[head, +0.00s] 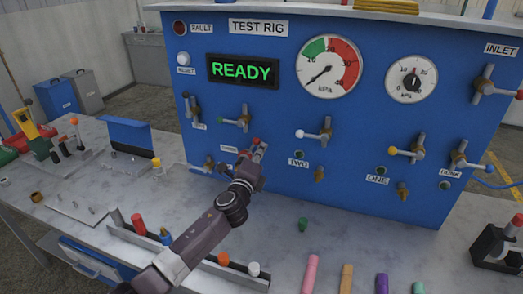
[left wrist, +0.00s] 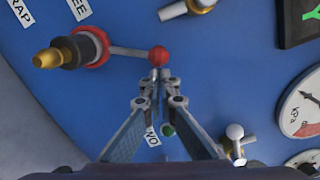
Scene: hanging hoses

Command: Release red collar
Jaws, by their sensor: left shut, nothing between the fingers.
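The red collar (left wrist: 104,47) sits around a black fitting with a brass nozzle (left wrist: 48,58) on the blue panel, at the upper left of the left wrist view. A grey lever (left wrist: 130,52) runs from it to a red ball (left wrist: 158,55). My left gripper (left wrist: 160,76) is shut and empty, its fingertips just below the red ball in that view; I cannot tell whether they touch it. In the head view my left gripper (head: 258,150) is at the panel's lower part and hides most of this fitting. My right gripper is not in view.
The blue test rig panel (head: 350,120) carries gauges, a READY display (head: 243,70) and several valve levers, including a white-balled one (head: 315,134). A tool rack (head: 190,258) lies under my left arm.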

